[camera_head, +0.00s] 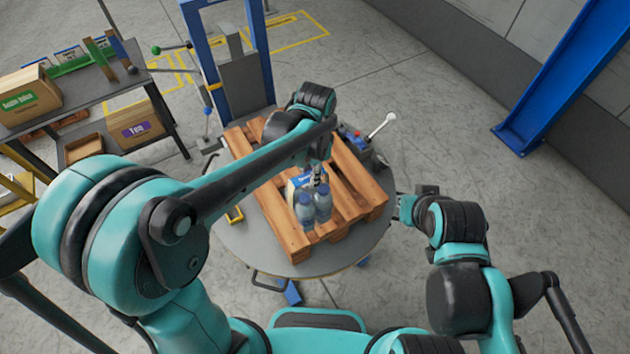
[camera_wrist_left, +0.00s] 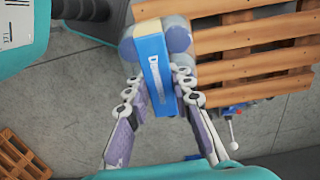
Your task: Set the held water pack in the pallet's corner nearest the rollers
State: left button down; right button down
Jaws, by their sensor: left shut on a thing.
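The water pack (camera_head: 313,208), clear blue bottles with a blue and white label, shows over the near part of the wooden pallet (camera_head: 283,226). My left gripper (camera_head: 319,180) is shut on the pack from above. In the left wrist view, the fingers of the left gripper (camera_wrist_left: 158,100) flank the pack's blue label band (camera_wrist_left: 154,72), and the pallet (camera_wrist_left: 255,65) lies to the right. I cannot tell whether the pack touches the slats. My right gripper (camera_head: 405,208) is partly seen right of the pallet; its fingers are unclear. I cannot make out rollers.
The pallet rests on a round grey turntable (camera_head: 325,263). A blue upright frame (camera_head: 262,50) stands behind it. A control box with a white-knobbed lever (camera_head: 380,125) is at the pallet's right. A shelf at left holds cardboard boxes (camera_head: 135,125). The pallet's other slats look bare.

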pick_arm(q)
jog(key=w+a+f, duration=0.4)
jog(key=a+f, duration=0.1)
jog(key=f, duration=0.3)
jog(key=shift+a, duration=0.25)
jog(key=shift+w+f+b, duration=0.1)
jog(key=shift+f+b, duration=0.05)
jog(key=shift+b, duration=0.25)
jog(key=c, duration=1.3)
grip_release()
